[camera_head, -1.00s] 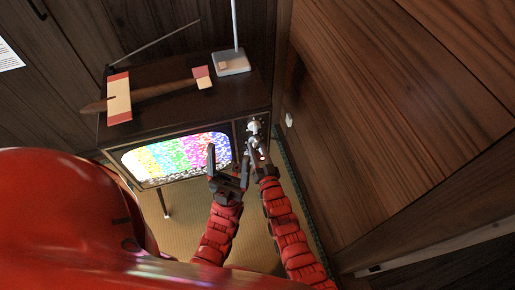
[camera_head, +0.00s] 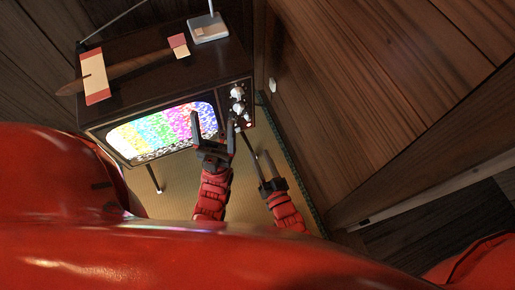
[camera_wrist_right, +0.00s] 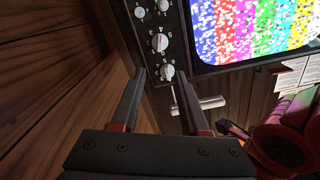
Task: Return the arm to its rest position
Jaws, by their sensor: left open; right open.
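My right gripper (camera_head: 258,165) is open and empty in the head view, below and in front of the television's control panel. In the right wrist view its two fingers (camera_wrist_right: 160,105) stand apart, pointing toward the panel with white knobs (camera_wrist_right: 166,72). No knob is held between them. My left gripper (camera_head: 212,130) is open in front of the lit screen, left of my right gripper, with its fingers pointing up the picture. Whether its fingers touch the television cannot be told.
The dark television (camera_head: 136,98) shows colour bars on its screen (camera_head: 165,128). A wooden model plane (camera_head: 130,72) and an antenna base (camera_head: 208,28) are on top. A wood-panelled wall (camera_head: 370,90) rises on the right. Tatami floor (camera_head: 178,182) shows below.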

